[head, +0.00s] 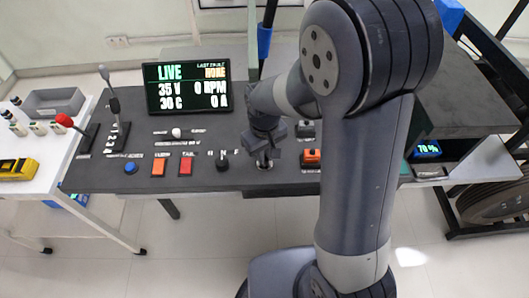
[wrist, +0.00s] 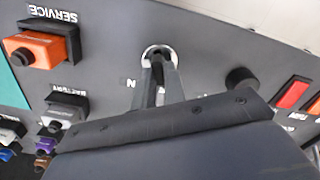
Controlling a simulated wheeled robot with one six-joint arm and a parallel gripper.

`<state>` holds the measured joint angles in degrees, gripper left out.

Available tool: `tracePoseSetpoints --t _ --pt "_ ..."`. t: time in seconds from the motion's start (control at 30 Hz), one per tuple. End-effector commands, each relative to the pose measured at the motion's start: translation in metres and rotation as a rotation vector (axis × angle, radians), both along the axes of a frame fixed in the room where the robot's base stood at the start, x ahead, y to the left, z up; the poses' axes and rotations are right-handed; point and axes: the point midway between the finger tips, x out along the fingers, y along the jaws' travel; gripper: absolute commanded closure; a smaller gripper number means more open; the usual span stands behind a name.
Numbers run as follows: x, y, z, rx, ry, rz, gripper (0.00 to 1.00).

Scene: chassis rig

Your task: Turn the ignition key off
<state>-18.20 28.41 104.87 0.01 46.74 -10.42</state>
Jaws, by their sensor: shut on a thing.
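The ignition switch is a round silver collar (wrist: 151,50) set in the dark panel. The ignition key (wrist: 157,62) shows only as a small dark piece between my fingers. My gripper (wrist: 165,82) points down at the collar and is shut on the key. In the head view my gripper (head: 264,153) stands over the switch (head: 264,166), at the front edge of the panel. The key's exact angle is hard to make out. Part of a printed label shows beside the collar in the wrist view.
A black knob (wrist: 241,79) stands close to the switch. Red (head: 186,166) and orange (head: 159,166) buttons, a blue button (head: 131,168) and levers (head: 115,105) lie left. An orange service plug (wrist: 36,48) is near. The display (head: 187,87) reads LIVE, 35 V, 0 RPM.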

Motion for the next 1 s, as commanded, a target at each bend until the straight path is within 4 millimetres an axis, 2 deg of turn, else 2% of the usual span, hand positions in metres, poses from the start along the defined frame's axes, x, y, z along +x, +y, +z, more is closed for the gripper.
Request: tracePoseSetpoints --t 0.37,0.4,0.63,0.87,1.0 --pt "0.0007 0.0002 0.0008 0.000 -0.002 0.008 1.00" --pt "0.0007 0.0002 0.0008 0.000 -0.002 0.008 0.87" --pt "0.0004 0.0001 0.0005 0.000 -0.001 0.006 0.68" --pt "0.0002 0.0001 0.0004 0.000 -0.001 0.006 0.66" --pt "0.0009 0.0003 0.0088 0.001 -0.003 0.005 0.66"
